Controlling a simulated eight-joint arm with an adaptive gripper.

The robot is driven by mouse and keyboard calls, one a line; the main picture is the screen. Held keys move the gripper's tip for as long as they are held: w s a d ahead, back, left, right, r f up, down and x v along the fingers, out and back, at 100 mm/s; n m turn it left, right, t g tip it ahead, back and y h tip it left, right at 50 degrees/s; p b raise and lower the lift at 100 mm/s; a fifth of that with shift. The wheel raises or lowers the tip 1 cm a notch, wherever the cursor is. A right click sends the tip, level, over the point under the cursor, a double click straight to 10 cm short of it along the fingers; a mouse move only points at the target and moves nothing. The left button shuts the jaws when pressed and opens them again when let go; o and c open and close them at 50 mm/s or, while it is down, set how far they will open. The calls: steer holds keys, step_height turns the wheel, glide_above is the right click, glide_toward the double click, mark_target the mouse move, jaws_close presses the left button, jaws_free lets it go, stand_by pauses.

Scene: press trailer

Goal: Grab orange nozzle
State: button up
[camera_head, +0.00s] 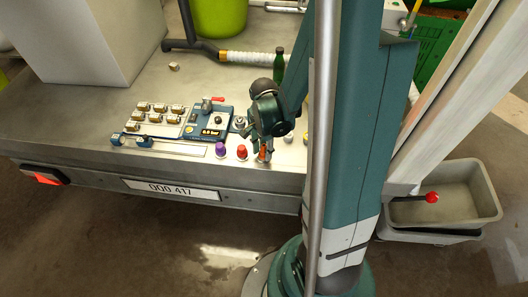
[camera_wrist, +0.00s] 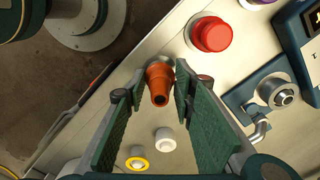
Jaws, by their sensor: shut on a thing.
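The orange nozzle (camera_wrist: 159,84) stands between the fingertips of my gripper (camera_wrist: 160,92) in the wrist view, its open end facing the camera. My gripper's two green-padded fingers are closed on it from both sides. In the head view the orange nozzle (camera_head: 263,154) shows at the trailer's front edge, just under my gripper (camera_head: 262,145). The gripper partly covers it there.
A red cap (camera_head: 242,152) and a purple cap (camera_head: 221,149) stand left of the nozzle. A blue gauge panel (camera_head: 208,122) lies behind them. White (camera_wrist: 165,139) and yellow-ringed (camera_wrist: 136,164) pieces sit nearby. A green bottle (camera_head: 279,66) stands farther back.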

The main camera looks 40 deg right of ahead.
steer(key=shift+r, duration=0.15)
steer(key=shift+r+p, duration=1.65)
steer(key=shift+r, duration=3.15)
steer(key=shift+r, duration=0.15)
